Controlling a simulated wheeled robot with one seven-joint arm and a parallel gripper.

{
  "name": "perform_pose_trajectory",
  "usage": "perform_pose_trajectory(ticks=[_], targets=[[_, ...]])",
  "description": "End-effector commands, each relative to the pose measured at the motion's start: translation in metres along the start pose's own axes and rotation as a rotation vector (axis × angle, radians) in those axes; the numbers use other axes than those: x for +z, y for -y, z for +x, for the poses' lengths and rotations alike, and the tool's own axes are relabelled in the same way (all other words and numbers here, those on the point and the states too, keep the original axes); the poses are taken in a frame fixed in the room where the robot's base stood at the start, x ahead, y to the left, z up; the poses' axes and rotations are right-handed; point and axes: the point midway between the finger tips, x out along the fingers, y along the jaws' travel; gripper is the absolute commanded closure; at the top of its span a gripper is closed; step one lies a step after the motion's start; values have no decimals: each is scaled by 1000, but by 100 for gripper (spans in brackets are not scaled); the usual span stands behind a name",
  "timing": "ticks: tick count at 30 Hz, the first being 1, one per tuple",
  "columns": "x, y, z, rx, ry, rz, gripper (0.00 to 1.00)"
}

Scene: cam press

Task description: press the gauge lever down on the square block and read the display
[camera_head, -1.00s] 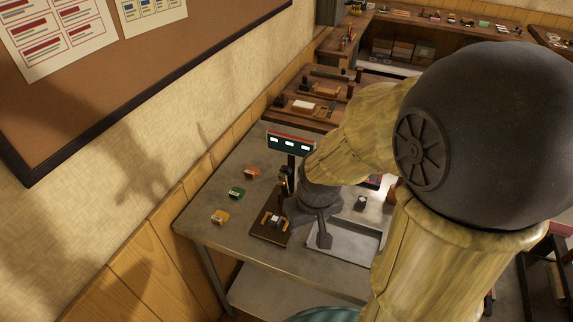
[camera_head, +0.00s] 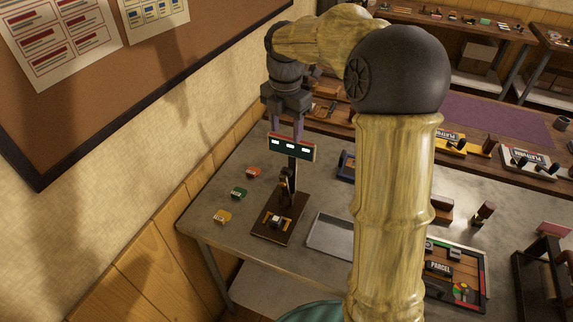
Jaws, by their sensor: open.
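The gauge stands on a dark wooden base (camera_head: 262,231) on the grey table. A small light-topped block (camera_head: 276,221) sits on the base in a brass-coloured surround. The dark gauge column with its lever (camera_head: 286,184) rises behind the block; the lever's exact position is too small to tell. My gripper (camera_head: 287,130) is open, pointing down above and behind the display, apart from the block. Its fingertips are partly hidden by the display's top edge.
An empty metal tray (camera_head: 329,233) lies right of the gauge, partly behind my arm. Orange, green and yellow tags (camera_head: 238,193) lie on the left of the table. A parcel board (camera_head: 455,285) and small stands are at right. The wall is close on the left.

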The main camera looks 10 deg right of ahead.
Motion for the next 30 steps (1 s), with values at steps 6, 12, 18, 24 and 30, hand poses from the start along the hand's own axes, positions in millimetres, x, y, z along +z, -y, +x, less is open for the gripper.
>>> perform_pose_trajectory(ticks=[6,12,18,24,30], targets=[[14,-9,-20,-8,-20,-248,48],[14,-9,-20,-10,-22,-273,48],[14,-9,-19,-10,-22,-271,48],[14,-8,-3,-12,-23,-270,48],[13,-8,30,-13,-24,-270,48]])
